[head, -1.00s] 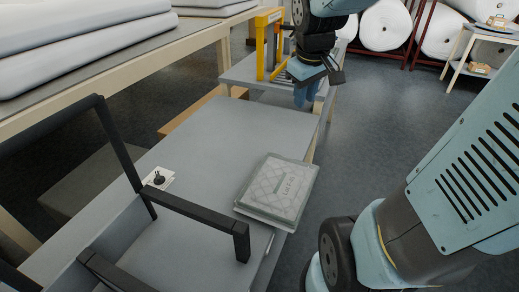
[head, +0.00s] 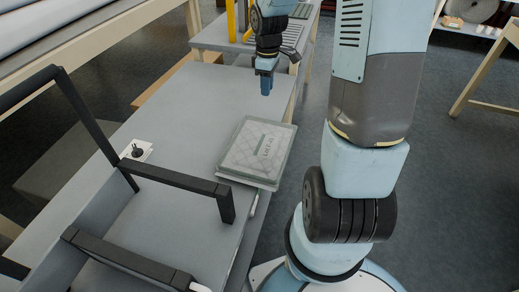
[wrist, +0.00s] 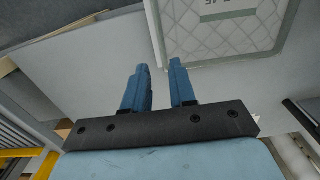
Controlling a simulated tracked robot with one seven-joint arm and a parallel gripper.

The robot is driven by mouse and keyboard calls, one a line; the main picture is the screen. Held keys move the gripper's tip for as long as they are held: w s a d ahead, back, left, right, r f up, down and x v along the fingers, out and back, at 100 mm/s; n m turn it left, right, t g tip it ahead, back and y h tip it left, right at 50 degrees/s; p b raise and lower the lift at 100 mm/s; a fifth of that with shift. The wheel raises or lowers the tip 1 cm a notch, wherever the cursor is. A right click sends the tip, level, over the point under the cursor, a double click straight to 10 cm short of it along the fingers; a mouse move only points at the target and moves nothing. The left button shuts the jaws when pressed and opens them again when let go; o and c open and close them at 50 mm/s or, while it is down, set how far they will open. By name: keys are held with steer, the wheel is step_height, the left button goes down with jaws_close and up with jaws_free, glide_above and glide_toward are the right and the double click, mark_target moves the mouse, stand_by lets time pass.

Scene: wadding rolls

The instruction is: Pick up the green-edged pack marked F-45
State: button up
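A flat, clear-wrapped pack (head: 258,152) with a pale grey-green edge lies on the grey table (head: 185,115), near its right edge. Its top carries a green bar and printed marking; in the wrist view the pack (wrist: 215,35) shows upside down, with part of the marking reading like "45". My gripper (head: 266,88) hangs above the table beyond the far edge of the pack, apart from it. In the wrist view my gripper's (wrist: 161,66) two blue fingers stand apart with nothing between them, and the pack lies ahead to the right.
A black frame (head: 180,180) stands at the table's left and near side. A small white card with a black knob (head: 137,150) lies left of the pack. A yellow frame (head: 232,14) stands on a farther table. Open floor lies to the right.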

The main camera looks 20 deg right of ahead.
step_height(320, 180, down, 13)
steer(key=shift+s+d+f, duration=0.1)
steer(key=shift+f, duration=0.05)
stand_by(0.6)
jaws_close()
